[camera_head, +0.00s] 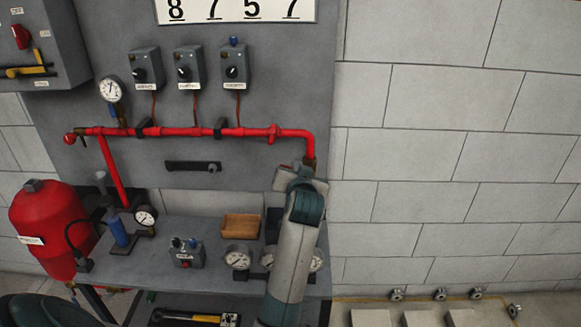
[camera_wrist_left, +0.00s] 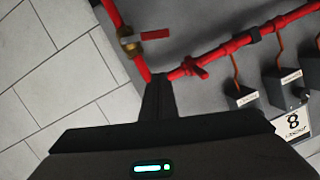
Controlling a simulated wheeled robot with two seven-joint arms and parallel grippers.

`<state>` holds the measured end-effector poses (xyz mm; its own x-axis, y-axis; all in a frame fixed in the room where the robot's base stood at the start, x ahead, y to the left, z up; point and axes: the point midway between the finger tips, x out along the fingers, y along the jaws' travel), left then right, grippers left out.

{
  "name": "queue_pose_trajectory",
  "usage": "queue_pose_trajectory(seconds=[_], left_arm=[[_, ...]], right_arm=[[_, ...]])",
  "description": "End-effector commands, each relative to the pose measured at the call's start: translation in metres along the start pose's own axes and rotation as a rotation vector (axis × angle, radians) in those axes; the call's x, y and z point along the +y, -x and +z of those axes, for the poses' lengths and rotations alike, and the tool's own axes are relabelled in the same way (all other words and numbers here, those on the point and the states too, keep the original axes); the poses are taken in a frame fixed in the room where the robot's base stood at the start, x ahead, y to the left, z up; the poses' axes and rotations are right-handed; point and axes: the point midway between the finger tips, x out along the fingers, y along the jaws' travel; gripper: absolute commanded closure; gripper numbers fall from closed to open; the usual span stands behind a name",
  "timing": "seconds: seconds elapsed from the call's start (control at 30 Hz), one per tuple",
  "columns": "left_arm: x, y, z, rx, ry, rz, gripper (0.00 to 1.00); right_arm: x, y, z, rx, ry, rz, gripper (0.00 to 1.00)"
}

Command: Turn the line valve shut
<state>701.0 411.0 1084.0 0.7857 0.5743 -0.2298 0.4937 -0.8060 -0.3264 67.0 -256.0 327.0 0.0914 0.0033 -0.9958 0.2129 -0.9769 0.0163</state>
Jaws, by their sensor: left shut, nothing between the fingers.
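My left gripper (camera_head: 306,177) is in front of that downward pipe. In the left wrist view its dark fingers (camera_wrist_left: 159,82) are together and empty, overlapping the pipe bend beside the valve. Contact cannot be told. My right gripper is not in view.
The red pipe (camera_head: 180,131) runs across the grey panel under several switch boxes and a gauge (camera_head: 111,89). A bench (camera_head: 180,262) below holds gauges, a small control box (camera_head: 187,253) and a wooden tray (camera_head: 240,227). The block wall at right is bare.

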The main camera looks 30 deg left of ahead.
Motion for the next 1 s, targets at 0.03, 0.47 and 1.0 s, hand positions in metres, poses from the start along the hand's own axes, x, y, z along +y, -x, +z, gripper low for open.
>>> queue_pose_trajectory(seconds=[0.03, 0.47, 1.0], left_arm=[[-0.001, -0.003, -0.001, 0.000, -0.001, -0.001, 1.00], [-0.002, -0.058, -0.002, -0.001, -0.003, -0.001, 1.00], [-0.001, -0.105, 0.032, -0.001, -0.002, 0.000, 1.00]], right_arm=[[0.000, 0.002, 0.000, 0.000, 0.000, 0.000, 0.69], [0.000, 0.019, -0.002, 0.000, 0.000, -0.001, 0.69], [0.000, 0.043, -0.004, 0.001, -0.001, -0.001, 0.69]])
